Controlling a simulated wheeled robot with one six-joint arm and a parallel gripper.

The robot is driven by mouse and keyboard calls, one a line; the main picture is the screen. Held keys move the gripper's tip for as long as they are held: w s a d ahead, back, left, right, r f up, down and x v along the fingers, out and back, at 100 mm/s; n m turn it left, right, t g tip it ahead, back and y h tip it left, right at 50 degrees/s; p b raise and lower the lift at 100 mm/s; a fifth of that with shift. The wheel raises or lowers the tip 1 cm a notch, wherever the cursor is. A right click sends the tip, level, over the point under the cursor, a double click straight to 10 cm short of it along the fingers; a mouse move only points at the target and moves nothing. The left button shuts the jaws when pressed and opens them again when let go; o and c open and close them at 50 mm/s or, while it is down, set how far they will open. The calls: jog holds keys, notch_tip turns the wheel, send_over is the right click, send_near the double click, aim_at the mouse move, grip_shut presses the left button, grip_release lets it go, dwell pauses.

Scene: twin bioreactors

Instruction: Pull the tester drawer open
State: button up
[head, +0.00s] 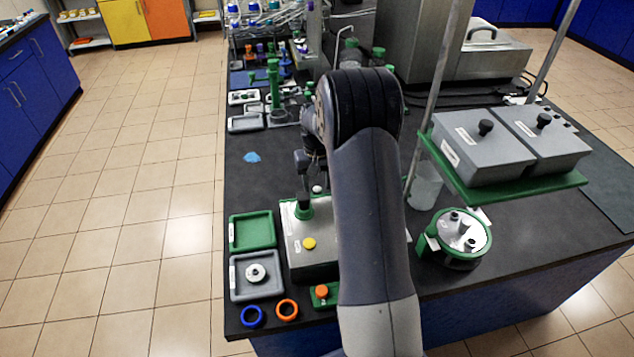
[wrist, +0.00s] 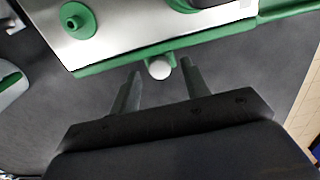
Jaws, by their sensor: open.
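The tester (head: 310,262) is a silver-topped box with a green base, standing on the dark bench left of my arm. In the wrist view its silver top (wrist: 130,25) and green edge fill the upper part. A white round knob (wrist: 159,67) sticks out from a green piece on that edge; it also shows at the tester's far side in the head view (head: 318,189). My gripper (wrist: 161,73) is open, with one finger on each side of the knob, tips near its level. I cannot tell whether either finger touches it. My arm hides part of the tester in the head view.
A green tray (head: 252,231) and a grey tray (head: 256,287) stand left of the tester, with blue and orange rings in front. A round silver device (head: 460,235) stands to the right, near a raised green shelf (head: 510,188). Bench beyond the knob looks mostly clear.

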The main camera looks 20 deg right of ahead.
jog(key=shift+f, duration=0.5)
grip_shut()
dwell(0.3)
